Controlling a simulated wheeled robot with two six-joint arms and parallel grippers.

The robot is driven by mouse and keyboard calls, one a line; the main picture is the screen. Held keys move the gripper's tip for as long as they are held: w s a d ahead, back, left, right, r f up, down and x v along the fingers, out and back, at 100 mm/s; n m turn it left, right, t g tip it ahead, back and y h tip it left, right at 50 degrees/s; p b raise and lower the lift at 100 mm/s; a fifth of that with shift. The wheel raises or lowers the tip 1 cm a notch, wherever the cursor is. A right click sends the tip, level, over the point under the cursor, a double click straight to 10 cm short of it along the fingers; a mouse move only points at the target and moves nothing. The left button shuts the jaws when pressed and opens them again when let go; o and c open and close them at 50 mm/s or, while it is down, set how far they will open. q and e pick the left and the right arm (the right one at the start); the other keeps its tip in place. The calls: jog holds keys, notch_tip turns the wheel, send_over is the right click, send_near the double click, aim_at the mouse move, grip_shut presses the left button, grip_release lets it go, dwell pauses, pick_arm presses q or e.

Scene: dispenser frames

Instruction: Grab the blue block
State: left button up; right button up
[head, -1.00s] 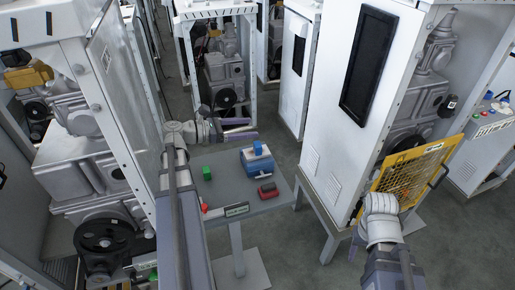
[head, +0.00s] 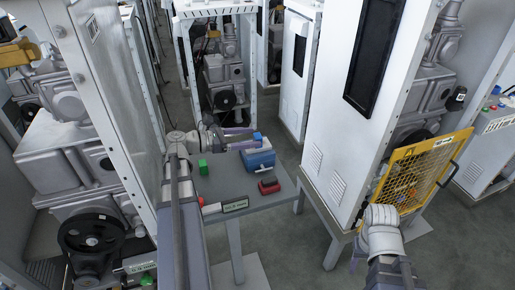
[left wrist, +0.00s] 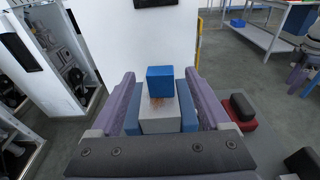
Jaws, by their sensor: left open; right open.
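The blue block (head: 257,136) stands on top of a blue and grey box (head: 258,159) on the small grey table. In the left wrist view the blue block (left wrist: 160,82) sits upright on the grey box top (left wrist: 160,118). My left gripper (head: 241,139) is open beside the block. In the left wrist view its purple fingers (left wrist: 160,74) stand apart, one on each side of the block, with a gap on both sides. My right arm is at the lower right of the head view. Purple finger-like parts of my right gripper (left wrist: 306,82) show apart and empty in the left wrist view.
A tall white cabinet (head: 345,120) with a yellow mesh guard (head: 418,172) stands right of the table. Another machine cabinet (head: 105,110) is close on the left.

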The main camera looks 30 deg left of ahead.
aim_at(266, 143)
pick_arm(q)
jog(key=shift+b+x, duration=0.4)
jog(key=shift+x, duration=2.75)
jog(key=shift+s+r, duration=0.1)
jog(key=shift+r, duration=0.1)
grip_shut()
